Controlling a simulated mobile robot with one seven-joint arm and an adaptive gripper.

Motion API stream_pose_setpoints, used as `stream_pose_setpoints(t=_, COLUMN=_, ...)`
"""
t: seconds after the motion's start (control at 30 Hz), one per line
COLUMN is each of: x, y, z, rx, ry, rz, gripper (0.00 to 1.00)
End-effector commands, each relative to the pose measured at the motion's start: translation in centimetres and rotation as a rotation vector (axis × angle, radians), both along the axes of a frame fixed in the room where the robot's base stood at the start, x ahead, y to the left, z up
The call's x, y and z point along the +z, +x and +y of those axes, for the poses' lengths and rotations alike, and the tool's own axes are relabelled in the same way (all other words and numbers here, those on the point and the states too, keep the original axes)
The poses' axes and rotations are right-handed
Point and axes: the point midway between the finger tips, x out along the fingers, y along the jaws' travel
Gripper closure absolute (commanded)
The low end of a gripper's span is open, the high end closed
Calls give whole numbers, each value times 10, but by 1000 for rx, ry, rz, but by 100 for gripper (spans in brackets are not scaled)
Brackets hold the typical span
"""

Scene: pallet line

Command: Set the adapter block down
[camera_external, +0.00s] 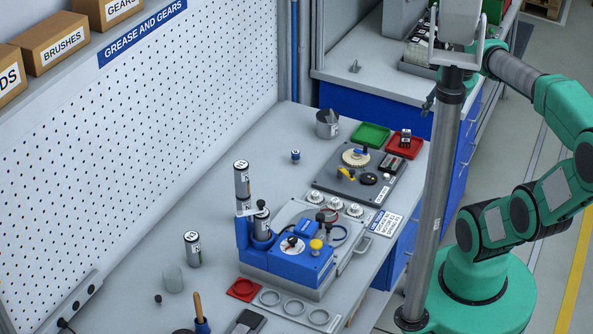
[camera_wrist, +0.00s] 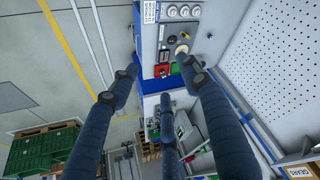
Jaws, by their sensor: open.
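A small dark block with white markings (camera_external: 405,138), which looks like the adapter block, sits in the red tray (camera_external: 394,149) at the far right corner of the bench. The red tray also shows between my fingers in the wrist view (camera_wrist: 157,76), where the block is too small to make out clearly. My gripper (camera_wrist: 159,62) is open, with its dark ribbed fingers spread and nothing held between them. In the external view, it is largely hidden behind the grey pole, at the upper right near the tray, and I cannot tell its exact height.
A green tray (camera_external: 370,135) stands beside the red one. A dark plate with a gear and knobs (camera_external: 335,187) lies in front. A metal cup (camera_external: 327,124) stands to the left. A blue fixture (camera_external: 290,262) with upright cylinders occupies the bench middle. A pegboard (camera_external: 150,110) runs along the left.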

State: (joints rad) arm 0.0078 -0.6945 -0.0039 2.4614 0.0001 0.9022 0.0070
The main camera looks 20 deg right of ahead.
Motion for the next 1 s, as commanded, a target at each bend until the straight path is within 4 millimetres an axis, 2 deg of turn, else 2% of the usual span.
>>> stream_pose_setpoints(t=0.03, x=-3, y=-7, z=1, rx=5, ry=-1, rz=-6, gripper=53)
stream_pose_setpoints(t=0.2, x=-9, y=-18, z=2, rx=13, ry=-4, rz=-15, gripper=53)
stream_pose_setpoints(t=0.67, x=-12, y=-19, z=2, rx=14, ry=-3, rz=-15, gripper=53)
stream_pose_setpoints(t=0.87, x=-28, y=-19, z=2, rx=14, ry=-3, rz=-15, gripper=53)
stream_pose_setpoints(t=1.0, x=-50, y=-19, z=2, rx=14, ry=-4, rz=-15, gripper=53)
